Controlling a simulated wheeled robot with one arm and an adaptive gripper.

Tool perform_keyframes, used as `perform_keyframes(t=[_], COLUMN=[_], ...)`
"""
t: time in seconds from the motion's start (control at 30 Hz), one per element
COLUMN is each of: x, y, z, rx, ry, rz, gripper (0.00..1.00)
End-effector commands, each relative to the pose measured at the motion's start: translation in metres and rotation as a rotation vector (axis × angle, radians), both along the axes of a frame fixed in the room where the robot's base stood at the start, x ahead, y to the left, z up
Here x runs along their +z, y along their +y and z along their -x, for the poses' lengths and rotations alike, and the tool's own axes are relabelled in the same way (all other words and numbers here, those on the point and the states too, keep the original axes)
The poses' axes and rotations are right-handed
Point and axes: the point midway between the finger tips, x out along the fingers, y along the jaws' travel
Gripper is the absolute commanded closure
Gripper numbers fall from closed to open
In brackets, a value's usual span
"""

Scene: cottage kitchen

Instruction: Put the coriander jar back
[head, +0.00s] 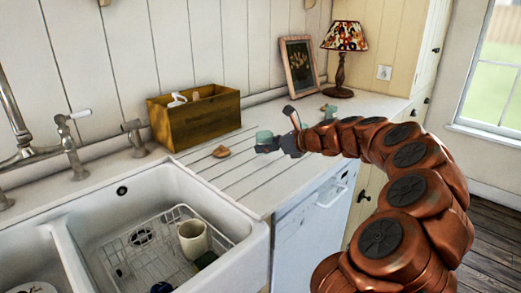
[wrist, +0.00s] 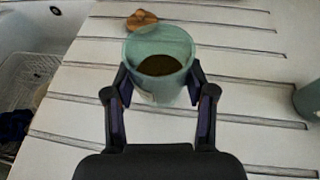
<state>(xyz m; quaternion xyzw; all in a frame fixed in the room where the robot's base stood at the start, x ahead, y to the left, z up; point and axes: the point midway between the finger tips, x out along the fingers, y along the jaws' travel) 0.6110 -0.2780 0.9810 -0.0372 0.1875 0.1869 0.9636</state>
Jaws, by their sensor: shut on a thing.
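A pale green, see-through jar (wrist: 160,45) with dark contents is between the two fingers of my gripper (wrist: 159,78), which is shut on it. Its top looks open in the wrist view. In the head view the jar (head: 264,137) shows small at the end of my arm, above the ribbed white worktop. I cannot tell how far it is from the surface, and no label is readable. A second green jar-like thing (wrist: 309,101) is cut off at the right edge of the wrist view; a similar green thing (head: 328,111) stands farther back in the head view.
A small brown wooden piece (head: 221,151) lies on the worktop (head: 255,188) near the jar. A wooden box (head: 194,118) stands by the wall, with a picture frame (head: 299,65) and lamp (head: 341,60) behind. The sink (head: 160,195) with a rack lies left.

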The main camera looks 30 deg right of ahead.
Motion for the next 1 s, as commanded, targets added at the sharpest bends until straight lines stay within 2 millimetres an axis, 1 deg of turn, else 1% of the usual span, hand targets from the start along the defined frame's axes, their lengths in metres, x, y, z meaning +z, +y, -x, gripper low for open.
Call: perform_keyframes(t=[0.03, 0.13, 0.2, 0.33, 0.6, 0.8, 0.9, 1.0], x=[-0.002, -0.004, -0.004, -0.005, -0.006, -0.035, -0.04, -0.04], y=[-0.002, -0.004, -0.007, -0.01, -0.011, -0.01, -0.01, -0.011], z=[-0.009, -0.025, -0.033, -0.044, -0.055, -0.053, -0.053, -0.053], rx=[0.0, 0.001, -0.002, -0.004, -0.002, 0.0, -0.001, -0.002], ry=[0.002, 0.003, 0.001, 0.002, 0.002, 0.002, 0.0, 0.0], rz=[0.002, 0.0, 0.001, 0.001, 0.001, -0.002, -0.001, 0.001], gripper=[0.82, 0.82, 0.82, 0.82, 0.82, 0.82, 0.82, 0.82])
